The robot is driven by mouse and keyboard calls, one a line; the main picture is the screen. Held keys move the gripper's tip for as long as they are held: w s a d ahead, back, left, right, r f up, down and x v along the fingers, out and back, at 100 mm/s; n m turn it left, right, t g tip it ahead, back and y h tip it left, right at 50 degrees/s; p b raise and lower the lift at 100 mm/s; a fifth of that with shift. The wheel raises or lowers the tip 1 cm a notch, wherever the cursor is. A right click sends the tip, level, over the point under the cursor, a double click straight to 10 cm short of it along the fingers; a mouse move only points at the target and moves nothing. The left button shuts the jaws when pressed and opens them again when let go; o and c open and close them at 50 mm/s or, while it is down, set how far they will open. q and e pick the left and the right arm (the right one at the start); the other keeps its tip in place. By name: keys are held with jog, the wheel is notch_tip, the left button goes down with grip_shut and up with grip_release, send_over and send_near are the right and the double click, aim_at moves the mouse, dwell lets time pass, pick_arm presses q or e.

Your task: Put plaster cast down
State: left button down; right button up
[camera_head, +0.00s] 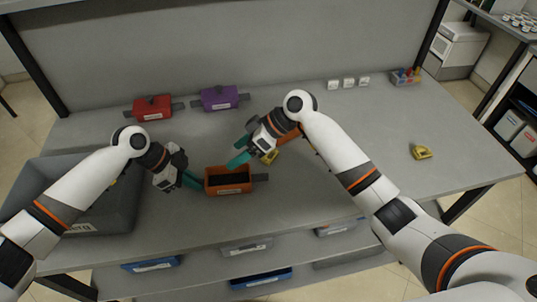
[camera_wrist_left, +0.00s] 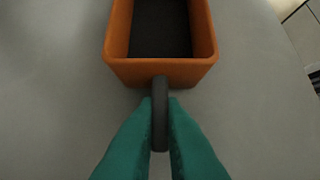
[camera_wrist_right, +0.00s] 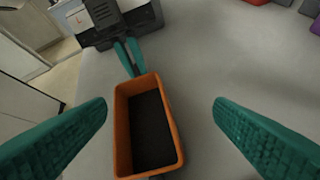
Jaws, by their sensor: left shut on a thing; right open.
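An orange box (camera_head: 228,188) with a dark inside is at the front middle of the table, with a grey handle at each end. Whether it rests on the table or hangs just above is unclear. My left gripper (camera_head: 195,182) is shut on its left handle, which shows between the teal fingers in the left wrist view (camera_wrist_left: 160,120). My right gripper (camera_head: 240,155) is open and empty above and behind the box; the right wrist view shows the box (camera_wrist_right: 122,125) below its spread fingers. Nothing I see is clearly a plaster cast, unless it is the dark filling.
A red box (camera_head: 152,108) and a purple box (camera_head: 220,98) stand at the back. A grey bin (camera_head: 75,190) is at the left. A yellow thing (camera_head: 421,152) lies at the right. Another orange thing (camera_head: 291,133) is partly hidden behind my right arm. The table's right side is mostly clear.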

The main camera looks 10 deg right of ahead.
jog(key=w+d+r+m+h, duration=0.2)
jog(key=d+r+h, duration=0.15)
jog(key=h, duration=0.25)
jog(key=m+h, duration=0.2)
jog(key=h, duration=0.2)
send_near(272, 156)
jog(key=shift+g, duration=0.3)
jog(key=f, duration=0.7)
jog(key=shift+w+d+f, duration=0.1)
jog(key=shift+w+f, duration=0.2)
jog(key=shift+f, duration=0.1)
jog(key=c, duration=1.2)
notch_tip(272, 156, up, 10)
jog(key=s+a+r+m, duration=0.1)
jog(key=s+a+m, duration=0.8)
jog(key=a, duration=0.4)
jog(key=shift+m, duration=0.6)
jog(key=f, duration=0.6)
jog(key=w+f, duration=0.1)
jog(key=f, duration=0.2)
jog(key=shift+f, duration=0.3)
